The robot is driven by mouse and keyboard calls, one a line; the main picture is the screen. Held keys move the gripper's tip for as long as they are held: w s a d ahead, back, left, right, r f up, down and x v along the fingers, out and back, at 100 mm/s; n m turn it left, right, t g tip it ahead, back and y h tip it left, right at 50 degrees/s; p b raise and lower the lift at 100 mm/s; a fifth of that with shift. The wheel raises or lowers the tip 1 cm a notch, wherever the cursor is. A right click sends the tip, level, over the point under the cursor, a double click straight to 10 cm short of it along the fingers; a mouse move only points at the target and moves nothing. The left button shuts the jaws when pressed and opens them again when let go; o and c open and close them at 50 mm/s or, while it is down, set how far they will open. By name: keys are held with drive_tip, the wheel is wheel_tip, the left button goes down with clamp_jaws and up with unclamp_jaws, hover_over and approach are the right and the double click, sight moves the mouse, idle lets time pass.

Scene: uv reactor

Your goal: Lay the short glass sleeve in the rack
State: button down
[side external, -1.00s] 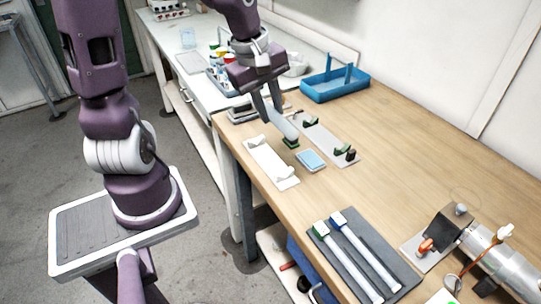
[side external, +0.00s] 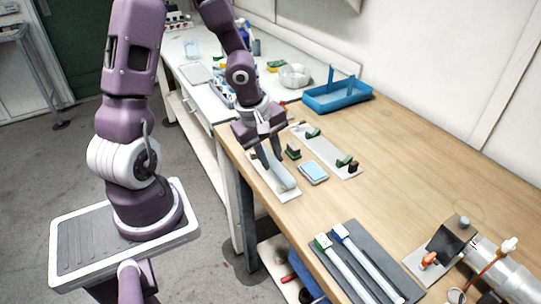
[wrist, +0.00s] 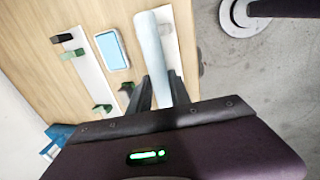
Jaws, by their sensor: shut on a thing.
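My gripper (side external: 266,158) is shut on the short glass sleeve (side external: 280,175), a pale grey tube. In the wrist view the sleeve (wrist: 150,45) extends from between the fingers (wrist: 159,86). The white rack (side external: 291,194) is on the bench near its left edge. The sleeve is over the rack and roughly in line with it, hiding much of it in the side view. In the wrist view the rack (wrist: 173,45) shows along the sleeve's right side. I cannot tell whether the sleeve touches the rack.
A light blue pad (side external: 313,172) and a small dark-and-green block (side external: 293,152) are beside the rack. A pale plate with green cradles (side external: 325,150) lies behind them. A grey mat (side external: 383,253) holds long tubes. A blue tray (side external: 338,98) is at the back. The bench's right middle is clear.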

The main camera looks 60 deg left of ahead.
drive_tip(key=shift+f, duration=0.55)
drive_tip(key=c, duration=1.2)
unclamp_jaws()
